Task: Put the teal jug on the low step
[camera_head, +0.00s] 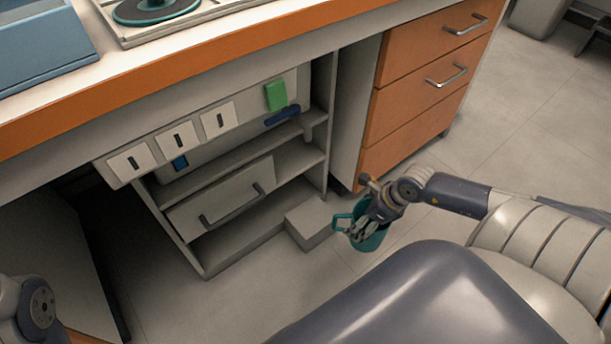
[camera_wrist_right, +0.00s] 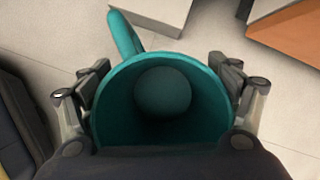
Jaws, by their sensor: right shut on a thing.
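The teal jug (camera_head: 370,240) is in my right gripper (camera_head: 365,226), just right of the low step (camera_head: 310,222) in the head view. In the right wrist view the jug (camera_wrist_right: 165,62) is seen from above, with its handle toward the top left. The fingers of my right gripper (camera_wrist_right: 165,95) press on both sides of the jug. A round shape shows inside the jug. The low step is a small grey block beside the shelf unit; a pale block, probably the step, shows at the top of the wrist view (camera_wrist_right: 160,12). My left gripper is not in view.
The shelf unit (camera_head: 225,240) with a drawer stands behind and left of the step. An orange drawer cabinet (camera_head: 412,110) stands behind the jug. The counter (camera_head: 200,75) overhangs the shelves.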

